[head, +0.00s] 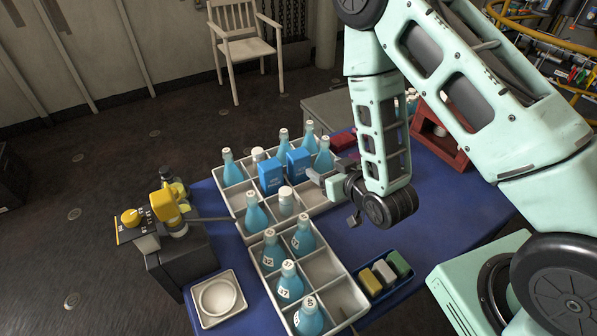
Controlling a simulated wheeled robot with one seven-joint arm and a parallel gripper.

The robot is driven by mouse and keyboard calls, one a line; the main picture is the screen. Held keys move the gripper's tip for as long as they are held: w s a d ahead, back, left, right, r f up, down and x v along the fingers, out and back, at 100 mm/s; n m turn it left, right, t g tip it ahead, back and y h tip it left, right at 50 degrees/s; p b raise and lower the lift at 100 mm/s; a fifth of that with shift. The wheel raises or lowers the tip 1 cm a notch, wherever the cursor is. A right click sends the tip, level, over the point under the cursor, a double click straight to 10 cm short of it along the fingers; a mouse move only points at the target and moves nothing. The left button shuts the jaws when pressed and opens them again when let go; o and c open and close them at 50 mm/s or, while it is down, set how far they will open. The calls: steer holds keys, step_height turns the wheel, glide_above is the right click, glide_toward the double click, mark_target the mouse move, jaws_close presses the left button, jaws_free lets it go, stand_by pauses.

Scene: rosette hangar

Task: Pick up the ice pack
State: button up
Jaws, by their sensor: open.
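Two bright blue rectangular packs stand upright among the bottles in the back crate (237,198). One blue pack (270,177) is on the left, and a second blue pack (298,164) is just right of it. I cannot tell from their faces which one is the ice pack. My gripper (320,180) is open, at the right side of the crate, close to the right blue pack and apart from it in the picture. Nothing shows between its jaws. My arm hides part of the table behind it.
Several light-blue bottles (254,216) fill compartments of the back crate and the front crate (347,297). A blue tray (402,284) holds yellow, white and green blocks. A white dish (217,297) and a yellow-topped device (165,205) are at left. Blue tabletop (370,240) is clear below my gripper.

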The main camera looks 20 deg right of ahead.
mark_target(302, 158)
steer(key=b+x, duration=0.7)
steer(key=x, duration=0.2)
steer(key=shift+w+a+f, duration=0.1)
steer(key=shift+w+f, duration=0.1)
steer(key=shift+w, duration=0.05)
steer(key=shift+s+f+p+x, duration=0.1)
steer(key=shift+f+p+x, duration=0.05)
steer(key=shift+x, duration=0.8)
steer(key=shift+s+f+p+x, duration=0.1)
steer(key=shift+f+p+x, duration=0.1)
steer(key=shift+x, duration=0.8)
steer(key=shift+f+p+x, duration=0.1)
steer(key=shift+p+x, duration=0.05)
steer(key=shift+x, duration=0.8)
steer(key=shift+a, duration=0.15)
steer(key=c, duration=0.9)
